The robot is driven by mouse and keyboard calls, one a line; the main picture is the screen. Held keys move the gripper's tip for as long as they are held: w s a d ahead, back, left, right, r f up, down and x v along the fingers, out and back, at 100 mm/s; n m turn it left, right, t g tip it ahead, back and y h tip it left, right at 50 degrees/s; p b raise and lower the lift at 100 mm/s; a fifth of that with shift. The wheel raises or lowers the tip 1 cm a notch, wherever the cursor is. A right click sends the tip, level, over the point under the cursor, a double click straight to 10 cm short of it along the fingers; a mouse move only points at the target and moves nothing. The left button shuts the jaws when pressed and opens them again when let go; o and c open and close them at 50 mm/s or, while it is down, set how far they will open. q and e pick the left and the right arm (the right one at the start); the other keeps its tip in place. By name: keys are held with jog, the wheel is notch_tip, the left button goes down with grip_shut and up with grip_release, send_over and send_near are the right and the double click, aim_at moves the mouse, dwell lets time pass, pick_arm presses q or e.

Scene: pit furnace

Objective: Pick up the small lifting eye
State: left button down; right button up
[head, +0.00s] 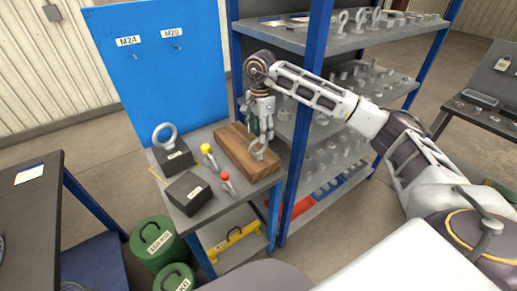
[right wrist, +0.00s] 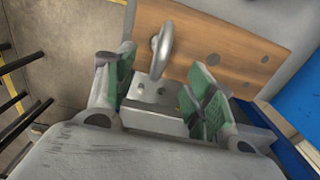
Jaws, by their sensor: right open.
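The small lifting eye (head: 258,150) is a grey metal ring standing in a wooden block (head: 232,147) on the small grey-topped table. My right gripper (head: 258,128) points down over the block, just behind the eye in the head view. In the right wrist view the eye (right wrist: 162,48) rises from the wooden block (right wrist: 225,48), just past the green-padded fingertips of the right gripper (right wrist: 160,82). The fingers are open with nothing held between them; I cannot tell whether either touches the eye. My left gripper is not in view.
A larger lifting eye (head: 165,135) sits on a dark block at left. Yellow-topped (head: 207,154) and red-topped (head: 227,181) pieces stand beside the wooden block. A blue-framed shelf (head: 303,120) stands close on the right; a blue M24/M20 panel (head: 160,75) is behind.

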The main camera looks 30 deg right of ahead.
notch_tip(320, 180, down, 4)
jog(key=shift+r, duration=0.25)
jog(key=shift+f, duration=0.8)
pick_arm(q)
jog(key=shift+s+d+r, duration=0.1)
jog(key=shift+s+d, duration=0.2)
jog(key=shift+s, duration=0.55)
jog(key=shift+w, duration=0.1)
pick_arm(e)
jog(key=shift+f, duration=0.1)
